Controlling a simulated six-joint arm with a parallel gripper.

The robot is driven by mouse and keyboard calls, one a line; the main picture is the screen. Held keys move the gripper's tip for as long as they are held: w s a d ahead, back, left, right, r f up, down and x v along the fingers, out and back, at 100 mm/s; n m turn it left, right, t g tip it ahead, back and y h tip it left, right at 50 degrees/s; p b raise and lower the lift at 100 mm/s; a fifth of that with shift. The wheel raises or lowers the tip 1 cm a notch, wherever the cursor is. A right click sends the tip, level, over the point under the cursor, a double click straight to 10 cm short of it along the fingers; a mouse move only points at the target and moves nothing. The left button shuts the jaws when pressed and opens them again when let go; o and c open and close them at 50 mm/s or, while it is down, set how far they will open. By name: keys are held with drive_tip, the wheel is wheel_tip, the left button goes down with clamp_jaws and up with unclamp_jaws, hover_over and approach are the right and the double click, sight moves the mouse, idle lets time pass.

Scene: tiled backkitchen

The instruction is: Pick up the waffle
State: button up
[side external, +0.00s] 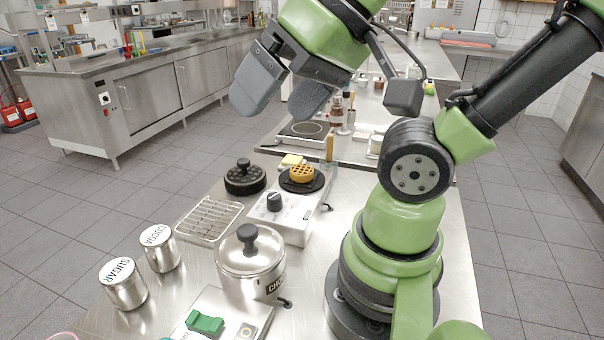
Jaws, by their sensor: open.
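The waffle (302,174) is round and golden with a grid pattern. It lies on the round black plate (288,186) of a white waffle maker (292,222) with a black knob on its front. The maker's black round lid (245,178) is beside it to the left. My gripper (274,108) is open and empty, its two grey fingers spread apart. It appears higher in the picture than the waffle, apart from it. The exact height of my gripper over the counter is hard to tell.
A wire rack (207,219) lies left of the maker. A lidded steel pot (250,262) stands in front, with sugar (124,286) and cocoa (159,248) canisters to its left. A wooden-handled tool (329,150) stands upright behind the waffle. A hotplate (304,133) is farther back.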

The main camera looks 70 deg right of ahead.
drive_tip(key=n+g+h, duration=0.2)
drive_tip(key=n+g, duration=0.4)
drive_tip(key=g, duration=0.1)
hover_over(300, 169)
drive_tip(key=f, duration=1.9)
drive_tip(key=shift+a+f, duration=0.35)
drive_tip(key=shift+f, duration=0.05)
drive_tip(key=shift+d+f, duration=0.15)
drive_tip(key=shift+f, duration=1.35)
drive_tip(key=shift+d+f, duration=0.15)
drive_tip(key=shift+f, duration=1.35)
drive_tip(key=c, duration=1)
